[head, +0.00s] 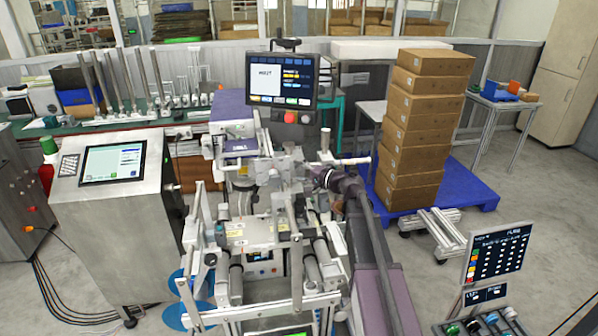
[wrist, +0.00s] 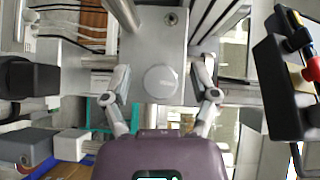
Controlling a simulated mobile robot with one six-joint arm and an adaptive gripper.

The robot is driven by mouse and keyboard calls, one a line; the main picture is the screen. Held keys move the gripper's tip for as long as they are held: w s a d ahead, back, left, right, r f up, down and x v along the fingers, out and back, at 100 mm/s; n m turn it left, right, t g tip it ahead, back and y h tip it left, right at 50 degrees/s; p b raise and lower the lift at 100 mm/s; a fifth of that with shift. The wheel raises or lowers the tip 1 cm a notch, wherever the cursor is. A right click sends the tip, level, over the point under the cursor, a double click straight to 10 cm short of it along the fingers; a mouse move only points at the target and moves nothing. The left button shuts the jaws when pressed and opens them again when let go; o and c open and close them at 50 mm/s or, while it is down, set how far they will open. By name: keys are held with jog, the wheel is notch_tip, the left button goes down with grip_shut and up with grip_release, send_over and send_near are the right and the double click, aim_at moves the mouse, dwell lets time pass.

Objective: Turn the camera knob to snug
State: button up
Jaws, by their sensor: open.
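A round, pale grey knob (wrist: 161,81) faces the wrist camera, set against a grey metal plate (wrist: 154,38). My gripper (wrist: 160,91) is open, with one finger on each side of the knob and a visible gap on both sides. Whether the fingertips reach to the knob's depth I cannot tell. In the head view my gripper (head: 318,181) is at the middle of the labelling machine, at the end of my dark arm. The knob cannot be made out there, among the machine parts and my gripper.
The machine's screen (head: 282,80) stands above and behind my gripper. Machine rollers (head: 322,262) and brackets crowd the space below it. A stack of brown boxes (head: 420,130) stands on a blue pallet (head: 478,190) to the right. In the wrist view a dark control box with a red button (wrist: 311,69) is at the right.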

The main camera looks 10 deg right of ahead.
grip_shut()
jog(key=shift+f+b, duration=0.1)
jog(key=shift+b, duration=0.3)
jog(key=shift+m+b, duration=0.3)
jog(key=m+t+y+b, duration=0.1)
jog(key=m+b, duration=0.1)
jog(key=b, duration=0.1)
jog(key=shift+f+t, duration=0.15)
jog(key=shift+t, duration=0.25)
jog(key=shift+r+m+t+y+b, duration=0.25)
jog(key=shift+m+t+y+b, duration=0.35)
jog(key=shift+m+t+b, duration=0.5)
